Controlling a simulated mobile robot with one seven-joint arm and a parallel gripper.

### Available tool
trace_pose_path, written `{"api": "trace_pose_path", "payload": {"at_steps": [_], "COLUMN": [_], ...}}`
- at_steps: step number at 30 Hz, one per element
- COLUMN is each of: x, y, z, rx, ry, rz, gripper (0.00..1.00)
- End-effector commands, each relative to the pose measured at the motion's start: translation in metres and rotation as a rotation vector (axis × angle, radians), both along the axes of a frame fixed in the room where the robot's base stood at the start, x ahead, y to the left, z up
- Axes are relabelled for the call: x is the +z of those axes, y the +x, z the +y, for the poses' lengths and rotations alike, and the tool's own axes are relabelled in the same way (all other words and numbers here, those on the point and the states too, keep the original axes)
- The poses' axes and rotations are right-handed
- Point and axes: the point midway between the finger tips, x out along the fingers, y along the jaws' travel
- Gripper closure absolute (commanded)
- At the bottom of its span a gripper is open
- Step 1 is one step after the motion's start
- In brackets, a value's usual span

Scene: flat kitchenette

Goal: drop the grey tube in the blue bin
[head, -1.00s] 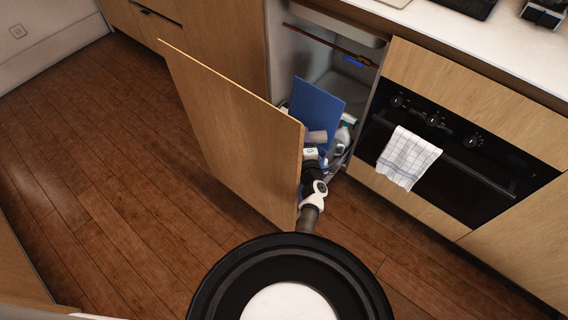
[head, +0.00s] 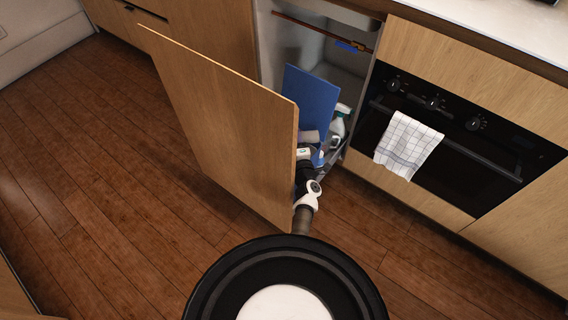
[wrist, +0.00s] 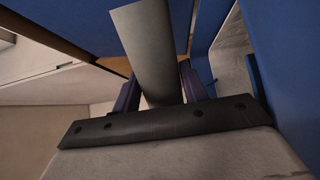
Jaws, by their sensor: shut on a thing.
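The grey tube (head: 308,137) is held in my gripper (wrist: 158,88). In the wrist view the tube (wrist: 147,45) stands out between the two dark fingers, which are shut on it. The blue bin (head: 311,92) is inside the open cabinet; its tall blue panel shows just behind the tube, and the rest is hidden by the door and my arm. Blue surfaces (wrist: 284,60) flank the tube in the wrist view. I cannot tell whether the tube is over the bin's opening.
The open wooden cabinet door (head: 222,120) stands just left of my arm. A spray bottle (head: 338,125) is in the cabinet right of the blue panel. An oven (head: 455,140) with a checked towel (head: 408,145) is to the right. The wooden floor (head: 90,190) at left is clear.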

Motion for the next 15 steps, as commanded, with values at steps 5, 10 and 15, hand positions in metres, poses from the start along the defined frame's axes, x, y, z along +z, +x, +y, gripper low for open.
{"api": "trace_pose_path", "payload": {"at_steps": [5, 10, 15], "x": [0.001, 0.001, 0.0009], "y": [-0.0001, -0.0001, -0.0001], "z": [-0.0002, -0.0003, -0.0003], "rx": [0.0, 0.0, 0.0], "ry": [0.0, 0.0, 0.0], "rz": [0.0, 0.0, 0.0], "gripper": [0.73, 0.36, 0.32]}}
